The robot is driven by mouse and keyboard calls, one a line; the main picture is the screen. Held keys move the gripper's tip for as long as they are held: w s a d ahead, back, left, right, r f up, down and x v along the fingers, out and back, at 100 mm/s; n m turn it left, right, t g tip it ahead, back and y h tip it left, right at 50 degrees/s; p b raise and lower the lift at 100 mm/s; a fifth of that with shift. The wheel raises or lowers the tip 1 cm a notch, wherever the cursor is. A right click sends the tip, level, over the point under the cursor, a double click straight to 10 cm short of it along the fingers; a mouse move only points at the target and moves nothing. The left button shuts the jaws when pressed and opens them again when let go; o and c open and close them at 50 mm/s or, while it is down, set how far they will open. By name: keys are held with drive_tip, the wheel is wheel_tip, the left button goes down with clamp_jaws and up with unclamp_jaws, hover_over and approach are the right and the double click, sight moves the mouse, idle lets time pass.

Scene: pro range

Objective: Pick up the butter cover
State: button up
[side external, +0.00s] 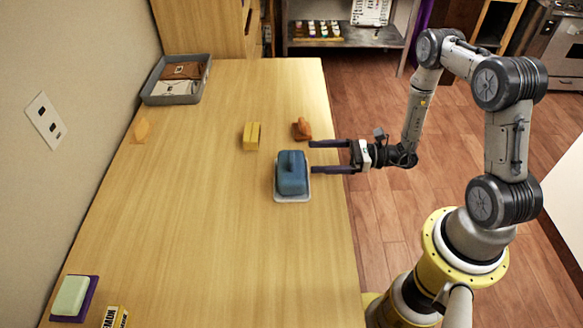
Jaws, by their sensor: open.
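The butter cover (291,176) is a blue dome with a raised ridge handle on top. It sits on a pale butter dish (291,198) near the right edge of the table. My gripper (312,157) is open, with its two dark fingers spread apart and pointing left. In this view I cannot tell how high the fingers are above the table or whether the near finger touches anything. Nothing shows between the fingers.
A brown object (302,129) lies close to the far finger. A yellow block (252,136) stands left of it. A grey tray (155,98) is at the far left. The table's middle is clear.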

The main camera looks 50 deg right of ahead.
sight(292, 157)
drive_tip(key=shift+x, duration=1.15)
drive_tip(key=shift+s+a+x, duration=0.15)
drive_tip(key=shift+x, duration=1.15)
drive_tip(key=shift+s+a+x, duration=0.1)
drive_tip(key=shift+a+x, duration=0.05)
drive_tip(key=shift+x, duration=1.2)
drive_tip(key=shift+f, duration=0.15)
drive_tip(key=shift+d, duration=0.1)
clamp_jaws()
